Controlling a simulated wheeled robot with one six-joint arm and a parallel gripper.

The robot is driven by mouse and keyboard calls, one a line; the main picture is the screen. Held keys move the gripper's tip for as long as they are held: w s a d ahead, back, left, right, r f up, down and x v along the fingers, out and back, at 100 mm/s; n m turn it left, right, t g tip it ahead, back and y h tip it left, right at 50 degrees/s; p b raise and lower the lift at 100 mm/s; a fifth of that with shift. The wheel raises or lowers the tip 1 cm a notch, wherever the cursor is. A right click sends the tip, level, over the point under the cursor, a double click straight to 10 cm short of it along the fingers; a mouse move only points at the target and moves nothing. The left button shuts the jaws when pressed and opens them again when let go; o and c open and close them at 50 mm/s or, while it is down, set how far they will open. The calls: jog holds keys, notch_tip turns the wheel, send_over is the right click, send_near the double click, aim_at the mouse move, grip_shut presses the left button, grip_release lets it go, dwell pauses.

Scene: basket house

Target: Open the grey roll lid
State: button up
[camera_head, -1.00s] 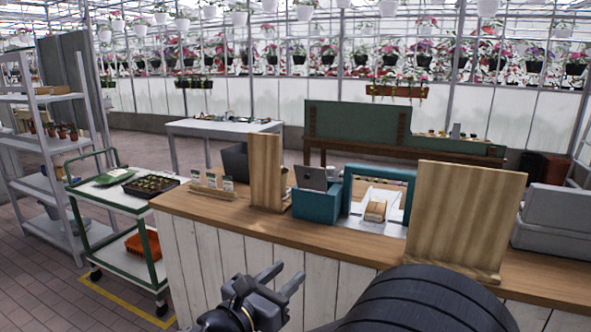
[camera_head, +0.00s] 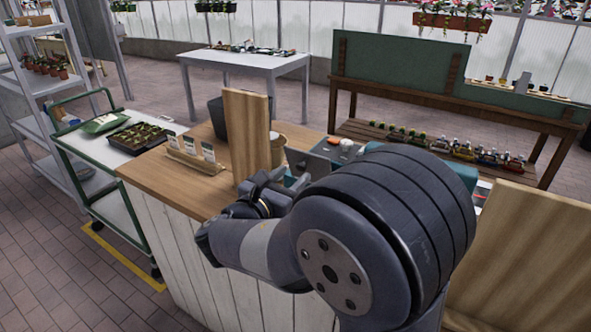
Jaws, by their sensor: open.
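A small grey panel (camera_head: 308,163) stands tilted at the teal box on the wooden counter, just right of an upright wooden board (camera_head: 247,135). It is the only grey lid-like piece I make out near my gripper; I cannot tell for sure that it is the roll lid, or how far open it is. My gripper (camera_head: 279,184) is open over the counter, in front of and slightly left of the panel. I cannot tell whether it touches anything. My arm hides most of the teal box (camera_head: 462,172) and the counter's middle.
The wooden counter (camera_head: 165,178) carries a card holder (camera_head: 196,153) at left. A large wooden board (camera_head: 525,255) stands at right, close to my arm. A green cart (camera_head: 110,140) with a seedling tray stands left. A white table (camera_head: 245,62) and potting bench (camera_head: 400,92) stand behind.

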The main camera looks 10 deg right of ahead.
jog(key=shift+x, duration=1.5)
jog(key=shift+c, duration=0.2)
grip_shut()
